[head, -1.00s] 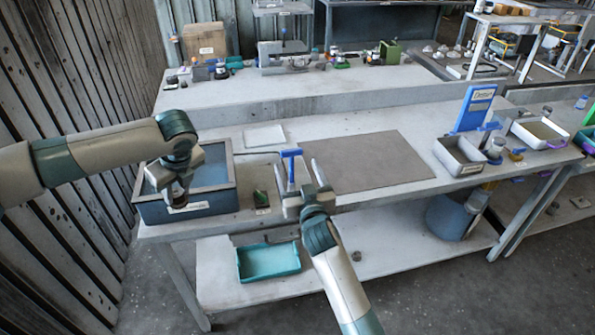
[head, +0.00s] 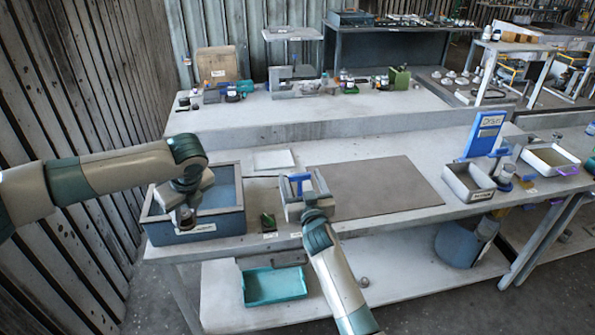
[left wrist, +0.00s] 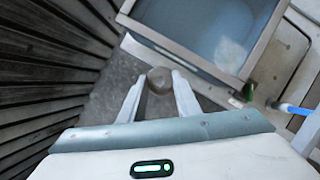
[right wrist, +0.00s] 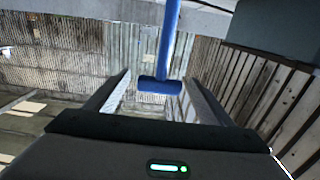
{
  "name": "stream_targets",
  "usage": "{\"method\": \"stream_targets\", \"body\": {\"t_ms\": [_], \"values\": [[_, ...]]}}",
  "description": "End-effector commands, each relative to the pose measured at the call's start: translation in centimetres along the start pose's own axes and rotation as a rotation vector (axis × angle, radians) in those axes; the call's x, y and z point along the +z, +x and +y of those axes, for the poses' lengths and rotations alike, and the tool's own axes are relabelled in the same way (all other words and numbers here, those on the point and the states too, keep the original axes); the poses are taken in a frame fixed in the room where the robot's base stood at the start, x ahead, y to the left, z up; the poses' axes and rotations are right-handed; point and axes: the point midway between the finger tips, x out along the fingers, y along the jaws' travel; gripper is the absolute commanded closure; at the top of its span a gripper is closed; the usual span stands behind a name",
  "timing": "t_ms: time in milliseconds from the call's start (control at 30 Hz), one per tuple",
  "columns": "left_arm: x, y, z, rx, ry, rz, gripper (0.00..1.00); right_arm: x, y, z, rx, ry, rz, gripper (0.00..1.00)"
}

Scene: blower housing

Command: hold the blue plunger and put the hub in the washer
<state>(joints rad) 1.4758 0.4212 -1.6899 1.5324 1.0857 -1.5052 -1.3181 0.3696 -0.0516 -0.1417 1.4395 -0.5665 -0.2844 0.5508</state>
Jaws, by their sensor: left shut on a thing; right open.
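My left gripper (head: 186,218) is shut on a round grey-brown piece, likely the hub (left wrist: 159,80). It holds it by the front wall of the blue-grey tub, likely the washer (head: 215,224), which holds bluish liquid. The tub also shows beyond the gripper in the left wrist view (left wrist: 180,50). The blue plunger (head: 299,178) has a T-shaped handle and stands right of the tub. My right gripper (head: 307,192) is open, with the plunger's handle (right wrist: 160,86) between its fingers in the right wrist view. I cannot tell whether they touch it.
A small dark green piece (head: 268,222) lies between tub and plunger. A brown mat (head: 385,188) covers the table's middle, empty. A grey bin (head: 462,190) and a blue stand (head: 482,135) are at the right. A teal tray (head: 275,287) lies on the shelf below.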

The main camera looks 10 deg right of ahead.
Motion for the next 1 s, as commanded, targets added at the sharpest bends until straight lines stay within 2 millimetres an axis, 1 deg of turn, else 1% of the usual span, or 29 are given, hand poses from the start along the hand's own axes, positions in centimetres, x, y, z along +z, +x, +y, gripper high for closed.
{"method": "stream_targets", "body": {"t_ms": [33,100,300,500,800,833,867,900,967,1000], "values": [[0.0,0.0,0.0,0.000,0.000,0.000,0.95,-0.1,0.9,0.0,0.000,0.000,0.000,0.25],[0.0,0.0,0.0,0.000,0.000,0.000,0.95,0.0,1.9,0.0,0.000,0.001,-0.001,0.25],[0.0,0.0,0.0,0.000,0.000,0.000,0.95,0.0,3.9,0.0,0.001,0.001,-0.001,0.25],[0.0,0.0,0.0,0.000,0.000,0.000,0.95,0.0,4.8,0.0,0.000,0.002,0.000,0.25],[0.0,0.0,0.0,0.000,0.000,0.000,0.95,0.0,4.9,0.0,0.000,0.001,0.000,0.25],[0.0,0.0,0.0,0.000,0.000,0.000,0.95,0.0,4.9,0.0,0.000,0.001,0.000,0.27],[0.0,0.0,0.0,0.000,0.000,0.000,0.95,0.0,4.9,0.0,0.000,0.001,0.000,0.35],[0.0,0.0,0.0,0.000,0.000,0.000,0.95,0.0,4.9,0.0,0.000,0.001,0.000,0.44],[0.0,0.0,0.0,0.000,0.000,0.000,0.95,0.0,4.9,0.0,0.000,0.001,0.000,0.58],[0.0,0.0,0.0,0.000,0.000,0.000,0.95,0.0,4.9,0.0,0.000,0.001,0.000,0.68]]}}
